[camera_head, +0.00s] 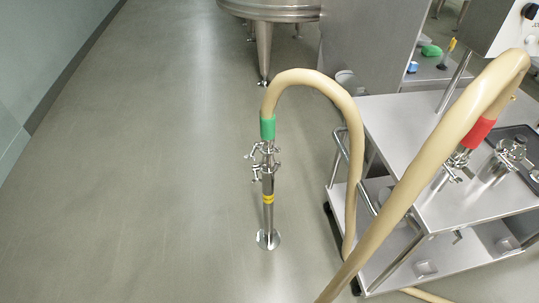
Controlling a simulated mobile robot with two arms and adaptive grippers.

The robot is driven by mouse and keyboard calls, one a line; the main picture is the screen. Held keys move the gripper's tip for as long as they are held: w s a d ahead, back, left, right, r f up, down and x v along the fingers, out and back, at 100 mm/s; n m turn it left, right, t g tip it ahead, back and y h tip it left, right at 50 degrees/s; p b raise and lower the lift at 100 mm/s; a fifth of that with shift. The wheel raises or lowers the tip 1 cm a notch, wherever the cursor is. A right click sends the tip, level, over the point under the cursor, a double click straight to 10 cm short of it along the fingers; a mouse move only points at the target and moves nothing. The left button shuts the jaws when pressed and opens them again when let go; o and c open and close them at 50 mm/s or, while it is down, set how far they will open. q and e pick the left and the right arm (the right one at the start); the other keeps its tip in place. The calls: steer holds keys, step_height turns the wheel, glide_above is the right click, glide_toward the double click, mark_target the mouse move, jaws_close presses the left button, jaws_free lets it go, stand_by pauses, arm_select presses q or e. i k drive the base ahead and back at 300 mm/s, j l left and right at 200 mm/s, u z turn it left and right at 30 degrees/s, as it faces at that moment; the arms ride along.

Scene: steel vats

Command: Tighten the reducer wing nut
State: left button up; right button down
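A beige hose with a green band (267,128) curves down onto a steel pipe stand (268,210) with a yellow band and a round foot on the floor. Below the green band, an upper clamp with a wing nut (256,150) and a lower clamp with a wing nut (257,172) sit close together on the pipe. A second hose with a red band (478,133) ends at another clamp (456,168) over the cart. I cannot tell which clamp is the reducer's, or how tight any nut is. Neither of my grippers is in view.
A steel cart (400,120) stands at the right, with a dark tray (525,140) and steel fittings (503,160) on top. A steel vat (270,10) stands at the back. The beige hose loops beside the cart. The floor at left is clear.

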mark_target(251, 156)
steer(key=z, duration=0.85)
steer(key=i+j+z, duration=0.1)
steer(key=j+z, duration=0.75)
steer(key=j, duration=0.25)
steer(key=k+j+z, duration=0.1)
steer(key=j+z, duration=0.35)
steer(key=k+j+z, duration=0.15)
steer(key=j+z, duration=0.3)
steer(key=j, duration=0.15)
